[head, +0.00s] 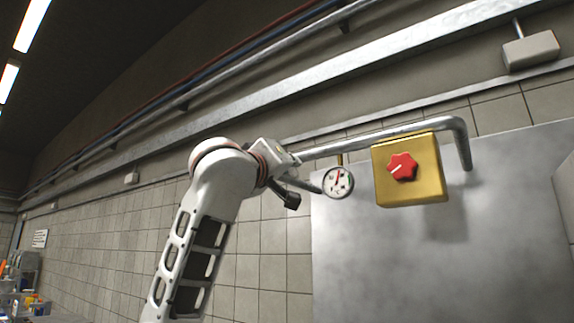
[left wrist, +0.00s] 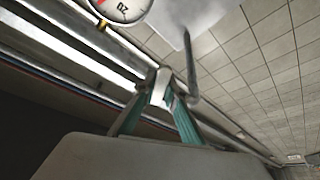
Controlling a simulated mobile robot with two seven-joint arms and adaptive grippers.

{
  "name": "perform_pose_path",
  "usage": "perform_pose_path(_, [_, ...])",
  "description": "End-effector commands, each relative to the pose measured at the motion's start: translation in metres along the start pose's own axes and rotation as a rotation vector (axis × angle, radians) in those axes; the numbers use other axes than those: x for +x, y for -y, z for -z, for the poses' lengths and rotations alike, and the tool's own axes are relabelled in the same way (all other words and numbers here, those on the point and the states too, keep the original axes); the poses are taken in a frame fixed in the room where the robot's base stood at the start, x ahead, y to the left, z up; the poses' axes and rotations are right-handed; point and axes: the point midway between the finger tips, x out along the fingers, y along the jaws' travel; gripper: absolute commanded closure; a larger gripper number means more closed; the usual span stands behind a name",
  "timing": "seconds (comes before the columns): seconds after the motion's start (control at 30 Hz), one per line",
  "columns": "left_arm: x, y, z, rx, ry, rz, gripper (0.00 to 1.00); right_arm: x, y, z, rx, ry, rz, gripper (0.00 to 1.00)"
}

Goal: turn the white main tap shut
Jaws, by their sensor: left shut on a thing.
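In the left wrist view, the two teal-lined fingers of my left gripper (left wrist: 161,92) are closed around a small white piece, which appears to be the white main tap (left wrist: 162,84). The tap's angle is hard to read between the fingers. In the head view, my left gripper (head: 291,167) reaches the pipe beside the round gauge. My own wrist hides the tap there. My right gripper is in neither view.
A metal pipe (head: 385,137) runs along the wall and bends down at the right. A round gauge (head: 338,182) hangs close beside my gripper. A yellow box (head: 424,182) with a red knob (head: 402,167) stands right of it. Shelves with bottles (head: 30,290) are far left.

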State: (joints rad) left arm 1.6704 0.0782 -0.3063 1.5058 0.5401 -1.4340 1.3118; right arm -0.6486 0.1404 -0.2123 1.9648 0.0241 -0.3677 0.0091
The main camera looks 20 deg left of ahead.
Motion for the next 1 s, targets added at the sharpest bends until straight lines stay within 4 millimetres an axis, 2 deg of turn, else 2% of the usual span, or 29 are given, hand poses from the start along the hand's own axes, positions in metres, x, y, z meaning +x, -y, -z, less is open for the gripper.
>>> perform_pose_path(0.23, [0.0002,-0.0025,0.0001,-0.06,0.0,0.025,1.0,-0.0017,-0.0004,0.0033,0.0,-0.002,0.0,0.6])
perform_pose_path(0.67, [0.0002,-0.0022,0.0,-0.068,0.0,0.029,1.0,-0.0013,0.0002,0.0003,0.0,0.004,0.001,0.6])
perform_pose_path(0.7, [0.0002,-0.0022,0.0,-0.068,0.0,0.029,0.81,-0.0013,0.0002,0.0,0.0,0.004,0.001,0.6])
perform_pose_path(0.73, [0.0002,-0.0022,0.0001,-0.068,0.0,0.029,0.73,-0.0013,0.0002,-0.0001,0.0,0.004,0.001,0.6])
perform_pose_path(0.77, [0.0002,-0.0022,0.0001,-0.068,0.0,0.029,0.71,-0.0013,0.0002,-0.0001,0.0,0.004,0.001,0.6])
perform_pose_path(1.0, [0.0001,-0.0025,0.0001,-0.067,0.0,0.028,0.71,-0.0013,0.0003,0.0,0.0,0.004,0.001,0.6])
